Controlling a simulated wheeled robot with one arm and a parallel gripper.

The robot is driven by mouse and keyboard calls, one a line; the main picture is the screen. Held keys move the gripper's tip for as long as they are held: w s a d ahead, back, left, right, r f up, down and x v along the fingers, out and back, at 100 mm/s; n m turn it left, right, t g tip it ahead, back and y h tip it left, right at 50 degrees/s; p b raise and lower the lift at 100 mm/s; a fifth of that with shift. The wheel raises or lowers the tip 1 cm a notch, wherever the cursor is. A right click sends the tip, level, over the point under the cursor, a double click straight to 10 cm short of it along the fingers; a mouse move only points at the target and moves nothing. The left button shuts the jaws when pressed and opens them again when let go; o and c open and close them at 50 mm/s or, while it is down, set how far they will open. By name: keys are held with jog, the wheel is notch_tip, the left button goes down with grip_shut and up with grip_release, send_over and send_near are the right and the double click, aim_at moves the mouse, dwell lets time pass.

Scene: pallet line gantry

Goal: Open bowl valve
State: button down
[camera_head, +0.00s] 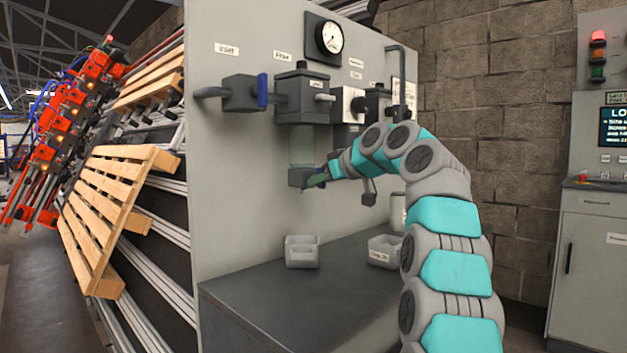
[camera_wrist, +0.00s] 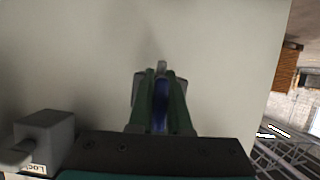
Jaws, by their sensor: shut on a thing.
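The filter bowl (camera_head: 302,150) is a clear cylinder hanging under the dark filter head (camera_head: 302,98) on the grey panel. A dark valve block, the bowl valve (camera_head: 298,178), sits at its lower end. My gripper (camera_head: 318,180) reaches it from the right. In the wrist view, the green fingers of my gripper (camera_wrist: 161,82) are shut on a blue valve handle (camera_wrist: 160,93), one finger on each side. The handle is mostly hidden by my gripper in the head view.
An inlet valve with a blue handle (camera_head: 262,92) sits upper left and a gauge (camera_head: 331,36) above. Two grey bins (camera_head: 302,252) (camera_head: 384,250) stand on the dark bench (camera_head: 300,300). A control cabinet (camera_head: 600,220) is at right, a wooden pallet (camera_head: 105,210) at left.

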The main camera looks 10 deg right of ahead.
jog(key=shift+m, duration=0.3)
dwell(0.4)
jog(key=c, duration=0.9)
grip_release()
jog(key=shift+o, duration=0.2)
jog(key=v, duration=0.7)
jog(key=shift+s+d, duration=0.25)
jog(key=shift+d, duration=0.05)
jog(key=shift+s+r, duration=0.1)
